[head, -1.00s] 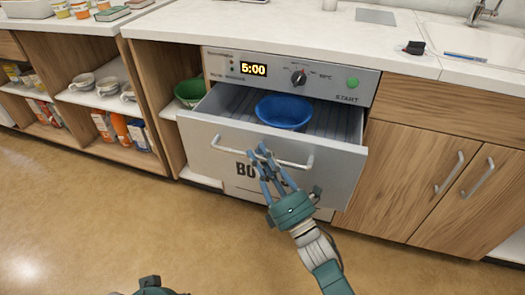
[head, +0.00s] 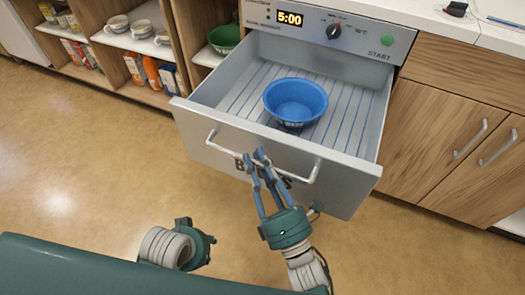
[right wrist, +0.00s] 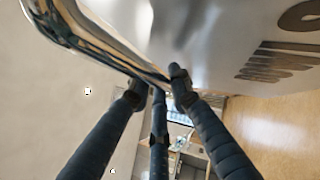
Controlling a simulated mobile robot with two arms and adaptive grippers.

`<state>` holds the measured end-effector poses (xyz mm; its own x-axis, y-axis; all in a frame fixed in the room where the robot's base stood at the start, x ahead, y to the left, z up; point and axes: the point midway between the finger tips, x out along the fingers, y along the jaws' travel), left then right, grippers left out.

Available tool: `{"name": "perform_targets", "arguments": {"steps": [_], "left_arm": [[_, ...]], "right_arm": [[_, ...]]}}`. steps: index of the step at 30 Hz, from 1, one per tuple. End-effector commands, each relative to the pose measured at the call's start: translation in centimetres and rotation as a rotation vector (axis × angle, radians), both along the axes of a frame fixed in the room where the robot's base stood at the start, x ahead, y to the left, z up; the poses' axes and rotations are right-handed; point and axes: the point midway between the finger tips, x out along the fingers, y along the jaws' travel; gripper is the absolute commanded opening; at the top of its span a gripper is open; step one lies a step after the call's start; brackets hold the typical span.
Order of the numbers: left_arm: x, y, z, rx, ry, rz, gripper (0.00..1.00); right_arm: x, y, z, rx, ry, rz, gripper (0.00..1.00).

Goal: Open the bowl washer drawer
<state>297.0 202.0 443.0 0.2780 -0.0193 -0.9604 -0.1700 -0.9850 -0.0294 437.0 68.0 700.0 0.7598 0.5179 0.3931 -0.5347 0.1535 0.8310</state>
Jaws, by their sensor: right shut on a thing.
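The bowl washer drawer (head: 355,168) is pulled well out, showing its ribbed inside. A long pale handle (head: 222,145) runs across its front. My right gripper (head: 258,160) is shut on the handle near its middle. In the right wrist view the fingers (right wrist: 158,85) close around the shiny handle bar (right wrist: 75,30), with part of the drawer's lettering beside them. A blue bowl (head: 296,98) stands upright in the drawer. My left gripper (head: 195,245) is low in the head view, apart from the drawer; its fingers cannot be made out.
The washer's panel (head: 310,25) has a 5:00 display, a knob and a green START button. A green bowl (head: 224,38) sits on the shelf left of it. Wooden cupboard doors (head: 450,140) stand at right. The floor (head: 90,150) in front is clear.

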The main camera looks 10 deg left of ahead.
Motion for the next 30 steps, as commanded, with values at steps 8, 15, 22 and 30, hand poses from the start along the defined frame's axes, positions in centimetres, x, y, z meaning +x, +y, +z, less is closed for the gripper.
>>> {"name": "perform_targets", "arguments": {"steps": [8, 15, 22, 30], "left_arm": [[0.0, 0.0, -0.2, 0.000, 0.002, 0.000, 0.34], [0.0, 0.0, -0.2, 0.000, 0.002, 0.000, 0.34], [0.0, 0.0, -0.2, 0.000, 0.002, 0.000, 0.34], [0.0, 0.0, -0.2, 0.000, 0.001, -0.001, 0.34]], "right_arm": [[-0.3, 0.0, -0.2, -0.006, 0.002, -0.004, 0.00], [-0.2, 0.0, -0.2, -0.005, 0.003, -0.004, 0.28], [-0.3, 0.0, -0.1, -0.003, 0.001, -0.002, 0.28], [-1.9, -1.1, -1.0, -0.003, 0.006, -0.003, 0.28]]}}
